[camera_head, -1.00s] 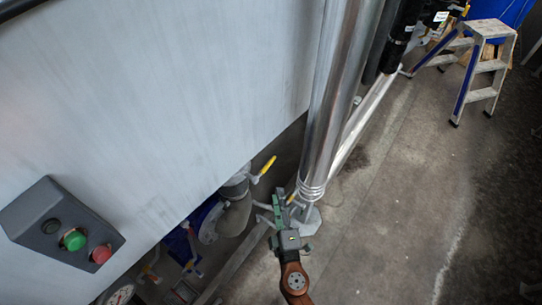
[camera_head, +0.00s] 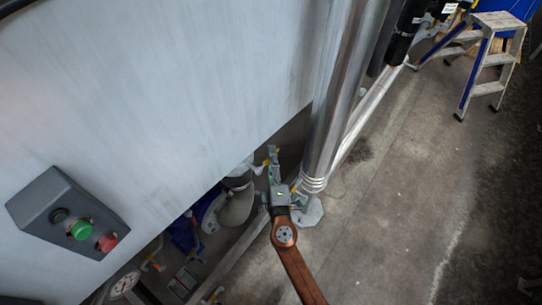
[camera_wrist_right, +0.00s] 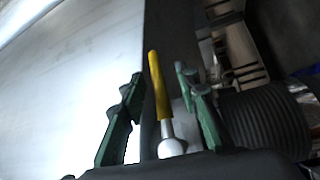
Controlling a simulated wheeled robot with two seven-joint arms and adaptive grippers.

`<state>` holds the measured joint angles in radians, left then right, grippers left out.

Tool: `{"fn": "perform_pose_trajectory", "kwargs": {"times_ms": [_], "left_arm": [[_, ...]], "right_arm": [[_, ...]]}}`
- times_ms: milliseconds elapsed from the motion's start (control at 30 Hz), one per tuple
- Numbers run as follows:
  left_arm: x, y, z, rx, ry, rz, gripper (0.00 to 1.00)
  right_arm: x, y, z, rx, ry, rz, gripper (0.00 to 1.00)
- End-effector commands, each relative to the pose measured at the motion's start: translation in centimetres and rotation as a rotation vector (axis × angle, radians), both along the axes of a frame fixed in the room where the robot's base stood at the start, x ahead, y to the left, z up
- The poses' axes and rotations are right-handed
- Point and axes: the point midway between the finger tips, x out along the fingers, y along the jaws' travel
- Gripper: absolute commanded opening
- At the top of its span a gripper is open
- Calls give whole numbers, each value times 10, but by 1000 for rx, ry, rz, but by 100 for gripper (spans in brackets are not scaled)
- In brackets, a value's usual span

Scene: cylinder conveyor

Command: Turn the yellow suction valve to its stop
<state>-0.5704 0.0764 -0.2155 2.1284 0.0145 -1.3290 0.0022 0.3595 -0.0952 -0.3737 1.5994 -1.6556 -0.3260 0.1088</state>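The yellow suction valve handle (camera_wrist_right: 158,88) stands between the two green fingers of my right gripper (camera_wrist_right: 160,78) in the right wrist view, on a silver stem. The fingers are apart, with gaps on both sides of the handle, so the gripper is open around it. In the head view my right gripper (camera_head: 272,160) is at the pipe fitting under the tank and covers most of the handle. My left gripper is not in view.
A shiny vertical pipe (camera_head: 335,100) stands close right of my gripper. The grey tank wall (camera_head: 160,90) fills the left. A control box (camera_head: 68,213) with buttons is at lower left. A step ladder (camera_head: 490,60) is far right. Floor between is clear.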

Motion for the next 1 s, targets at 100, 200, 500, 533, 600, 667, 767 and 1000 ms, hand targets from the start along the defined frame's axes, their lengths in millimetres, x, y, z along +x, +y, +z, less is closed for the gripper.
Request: {"fn": "perform_pose_trajectory", "kwargs": {"times_ms": [100,200,500,533,600,667,767,1000], "left_arm": [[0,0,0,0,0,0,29],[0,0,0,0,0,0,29],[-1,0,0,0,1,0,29],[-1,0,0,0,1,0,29],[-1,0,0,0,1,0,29],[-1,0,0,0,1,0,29],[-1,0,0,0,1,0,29],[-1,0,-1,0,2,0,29]], "right_arm": [[0,0,0,0,0,0,29],[0,0,0,0,0,0,24],[0,0,0,0,0,0,3],[0,0,0,0,0,0,1],[0,0,0,0,0,0,0],[0,0,0,0,0,0,0],[0,0,0,0,0,0,0],[0,0,0,0,0,0,0]]}}
